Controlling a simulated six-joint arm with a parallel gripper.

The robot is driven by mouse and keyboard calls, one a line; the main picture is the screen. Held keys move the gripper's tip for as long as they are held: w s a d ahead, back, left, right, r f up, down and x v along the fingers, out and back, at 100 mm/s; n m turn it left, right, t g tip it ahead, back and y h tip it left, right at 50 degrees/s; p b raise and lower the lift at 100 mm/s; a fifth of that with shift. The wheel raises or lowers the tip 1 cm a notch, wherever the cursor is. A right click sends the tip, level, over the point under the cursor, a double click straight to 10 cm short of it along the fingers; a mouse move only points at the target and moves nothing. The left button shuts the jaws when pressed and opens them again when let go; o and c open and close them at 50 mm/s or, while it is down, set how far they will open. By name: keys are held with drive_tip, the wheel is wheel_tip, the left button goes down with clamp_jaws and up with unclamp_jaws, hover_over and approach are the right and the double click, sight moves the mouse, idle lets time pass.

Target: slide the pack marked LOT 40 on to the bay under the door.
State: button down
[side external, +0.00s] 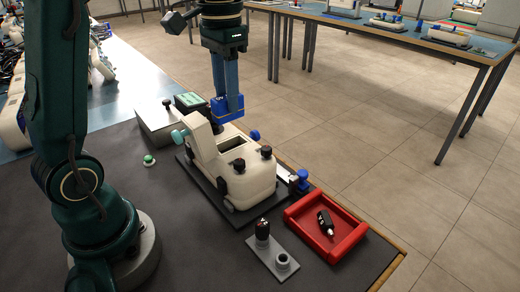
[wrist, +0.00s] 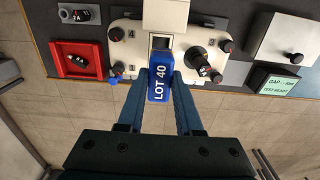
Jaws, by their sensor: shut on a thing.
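My gripper (side external: 228,112) is shut on a blue pack (side external: 219,107), held at the far side of the white machine. In the wrist view my gripper (wrist: 161,78) has a finger along each side of the pack (wrist: 159,80), whose face reads LOT 40. The white machine (side external: 251,184) stands on a dark plate. Its dark bay opening (side external: 232,144) shows on top, and in the wrist view the bay (wrist: 160,43) lies just beyond the pack's far end. A white block (wrist: 168,12) stands beyond it; I cannot tell whether this is the door. Contact between pack and machine is unclear.
A red tray (side external: 353,247) holds a dark fob-like item. A grey socket plate (side external: 266,254) carries a black plug. A grey box (side external: 158,128) and a screen (wrist: 279,86) reading TEST READY stand on the other side. Dark knobs flank the bay.

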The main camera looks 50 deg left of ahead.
sight(228, 116)
drive_tip(key=shift+f, duration=2.3)
drive_tip(key=shift+f, duration=1.7)
drive_tip(key=c, duration=0.5)
unclamp_jaws()
drive_tip(key=shift+r, duration=0.15)
